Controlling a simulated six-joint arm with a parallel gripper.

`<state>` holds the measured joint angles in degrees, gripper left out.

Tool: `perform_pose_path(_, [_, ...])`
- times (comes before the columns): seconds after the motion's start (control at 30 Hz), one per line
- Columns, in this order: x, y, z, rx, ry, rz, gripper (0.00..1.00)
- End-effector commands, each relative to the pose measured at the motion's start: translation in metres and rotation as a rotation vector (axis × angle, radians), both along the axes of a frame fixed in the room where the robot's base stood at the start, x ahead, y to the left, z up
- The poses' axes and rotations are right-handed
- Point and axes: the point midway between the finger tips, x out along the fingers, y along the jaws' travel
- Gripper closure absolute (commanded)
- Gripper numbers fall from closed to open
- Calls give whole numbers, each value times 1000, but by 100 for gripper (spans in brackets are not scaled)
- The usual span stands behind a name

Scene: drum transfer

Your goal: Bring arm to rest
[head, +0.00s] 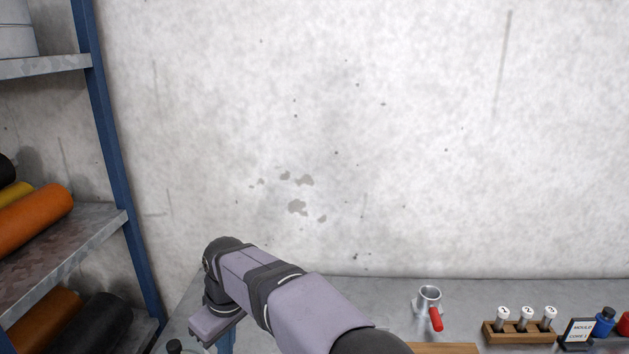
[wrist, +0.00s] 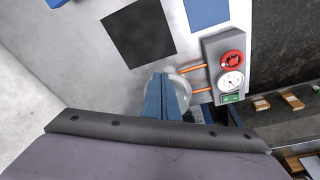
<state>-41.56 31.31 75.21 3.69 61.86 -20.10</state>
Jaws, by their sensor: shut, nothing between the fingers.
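My gripper (head: 226,344) hangs from the end of my arm at the lower left of the head view, over the grey bench. Only the upper part of its blue fingers shows there; the tips are cut off by the frame's bottom edge. In the wrist view, the blue fingers of my gripper (wrist: 162,80) are shut together and hold nothing. Behind them is a pale round thing (wrist: 183,84), partly hidden by the fingers. Two orange lines run from its side to a grey panel (wrist: 228,68) with a red knob, a gauge and a green switch.
A blue-framed shelf (head: 108,130) with coloured rolls stands at the left. On the bench (head: 300,283) are a metal cup with a red handle (head: 429,298), a wooden rack of white-capped vials (head: 520,332), a small sign (head: 578,334) and a blue bottle (head: 604,322). The wall above is bare.

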Motion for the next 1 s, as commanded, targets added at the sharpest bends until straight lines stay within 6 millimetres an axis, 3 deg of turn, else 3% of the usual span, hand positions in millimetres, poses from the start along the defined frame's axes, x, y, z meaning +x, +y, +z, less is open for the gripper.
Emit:
perform_pose_path(0.03, [6,-35,-2,-9,11,-78,100])
perform_pose_path(0.17, [7,-111,-14,-31,40,-258,100])
perform_pose_path(0.27, [-4,-168,-24,-46,64,-396,100])
perform_pose_path(0.4, [-35,-242,-41,-66,98,-586,100])
perform_pose_path(0.5, [-65,-285,-54,-77,123,-718,100])
perform_pose_path(0.7, [-127,-342,-78,-93,166,-924,100])
perform_pose_path(0.83, [-154,-358,-88,-99,185,-1004,100])
perform_pose_path(1.0, [-170,-366,-94,-101,194,-1048,100])
